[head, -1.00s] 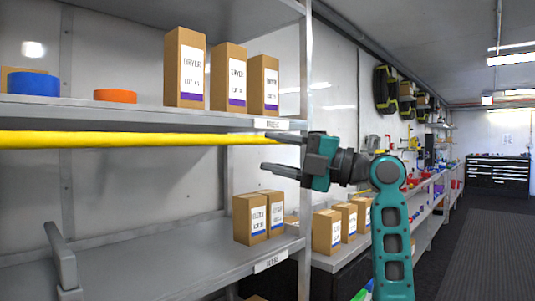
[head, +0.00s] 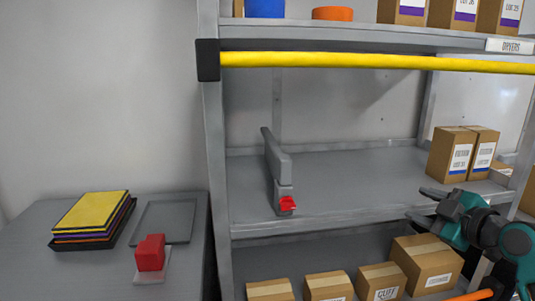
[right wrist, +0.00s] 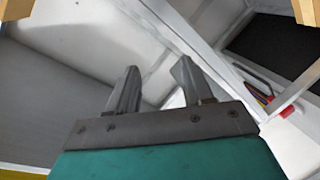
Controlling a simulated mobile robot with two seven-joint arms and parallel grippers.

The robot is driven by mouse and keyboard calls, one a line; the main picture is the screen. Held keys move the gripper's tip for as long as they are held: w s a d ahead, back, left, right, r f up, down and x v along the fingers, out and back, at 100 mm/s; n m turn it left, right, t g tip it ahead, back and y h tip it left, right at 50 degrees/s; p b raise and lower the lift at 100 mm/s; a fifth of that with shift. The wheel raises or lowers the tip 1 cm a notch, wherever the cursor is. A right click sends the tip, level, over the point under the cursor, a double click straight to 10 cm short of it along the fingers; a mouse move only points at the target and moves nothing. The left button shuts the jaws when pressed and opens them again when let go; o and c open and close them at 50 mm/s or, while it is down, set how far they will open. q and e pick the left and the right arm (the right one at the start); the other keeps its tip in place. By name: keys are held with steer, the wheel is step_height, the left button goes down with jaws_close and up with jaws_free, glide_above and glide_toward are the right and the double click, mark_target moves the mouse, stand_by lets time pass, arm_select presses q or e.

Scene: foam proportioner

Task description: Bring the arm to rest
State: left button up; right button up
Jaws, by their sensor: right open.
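My right gripper (head: 428,205) is at the right of the head view, in front of the middle shelf's right part. Its two grey fingers point left and stand apart. In the right wrist view the fingers (right wrist: 155,88) are open with nothing between them. The teal arm comes in from the lower right corner. The gripper appears in front of the shelf edge, below two cardboard boxes (head: 463,152); I cannot tell how far it is from them. My left gripper does not show in either view.
A shelf unit (head: 340,182) with a yellow bar (head: 350,61) fills the right. A grey upright part with a red piece (head: 287,204) stands on the middle shelf. More cartons (head: 425,262) stand below. At left, a table holds stacked trays (head: 90,217) and a red block (head: 150,253).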

steer(key=s+a+f+m+g+h+p, duration=0.1)
steer(key=s+a+f+m, duration=0.1)
steer(key=f, duration=0.4)
steer(key=s+a+f+m+g+p, duration=0.1)
steer(key=s+a+f+m, duration=0.15)
steer(key=f, duration=0.35)
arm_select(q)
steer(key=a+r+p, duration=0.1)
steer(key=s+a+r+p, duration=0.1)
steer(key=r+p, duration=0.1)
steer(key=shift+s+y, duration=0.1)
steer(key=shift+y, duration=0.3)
arm_select(e)
steer(key=s+a+f+m+g, duration=0.1)
steer(key=s+a+f+m, duration=0.1)
steer(key=s+a+f, duration=0.5)
steer(key=s+a+f+m+g, duration=0.1)
steer(key=s+a+f+m, duration=0.2)
steer(key=s+a+f, duration=0.4)
steer(key=s, duration=0.5)
steer(key=shift+a+f, duration=0.25)
steer(key=shift+f, duration=0.15)
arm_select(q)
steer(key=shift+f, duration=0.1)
arm_select(e)
steer(key=shift+c, duration=0.2)
